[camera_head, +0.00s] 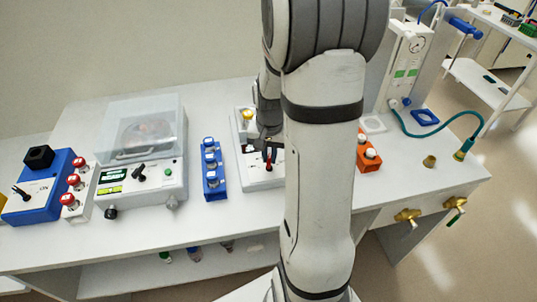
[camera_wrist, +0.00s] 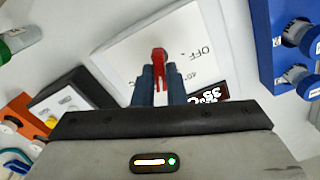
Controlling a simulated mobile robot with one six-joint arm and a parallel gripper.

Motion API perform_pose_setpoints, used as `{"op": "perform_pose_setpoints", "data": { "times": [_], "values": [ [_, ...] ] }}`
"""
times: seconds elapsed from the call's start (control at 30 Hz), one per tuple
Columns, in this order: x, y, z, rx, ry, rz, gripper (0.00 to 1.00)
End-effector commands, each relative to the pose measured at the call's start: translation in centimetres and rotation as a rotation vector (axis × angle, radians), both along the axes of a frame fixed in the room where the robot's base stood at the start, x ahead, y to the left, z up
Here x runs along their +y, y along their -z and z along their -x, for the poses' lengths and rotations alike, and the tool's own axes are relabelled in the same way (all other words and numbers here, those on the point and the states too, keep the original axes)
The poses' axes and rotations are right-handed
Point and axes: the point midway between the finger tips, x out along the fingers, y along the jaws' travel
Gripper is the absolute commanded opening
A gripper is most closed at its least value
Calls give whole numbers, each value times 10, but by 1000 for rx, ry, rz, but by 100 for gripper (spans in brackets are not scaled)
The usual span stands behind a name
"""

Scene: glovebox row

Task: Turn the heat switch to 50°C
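The heat switch is a red knob (camera_wrist: 160,56) on a white panel (camera_wrist: 125,50) of a hotplate-like device. The panel carries the marking OFF and a partly hidden temperature mark. A dark display (camera_wrist: 208,94) beside the knob seems to read 35°C. My gripper (camera_wrist: 160,82) is at the knob, with one dark finger on each side of its red grip and no clear gap showing. In the head view the red knob (camera_head: 267,157) shows just below my gripper (camera_head: 268,145). My arm hides the device's right side.
A blue rack (camera_head: 213,180) with several vials stands left of the device. An orange block (camera_head: 368,153) with white-topped vials stands to its right, beyond my arm. A clear-lidded instrument (camera_head: 140,150) and a blue box (camera_head: 42,192) stand further left.

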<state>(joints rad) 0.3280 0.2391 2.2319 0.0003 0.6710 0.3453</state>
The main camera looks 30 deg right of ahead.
Motion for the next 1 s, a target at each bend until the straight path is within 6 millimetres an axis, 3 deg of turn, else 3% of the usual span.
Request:
{"op": "perform_pose_setpoints", "data": {
  "times": [0.27, 0.57, 1.0],
  "values": [
    [0, 0, 0, 0, 0, 0, 33],
    [0, -5, -1, -3, 0, 1, 33],
    [0, -71, -2, -4, -1, 2, 33]
  ]
}}
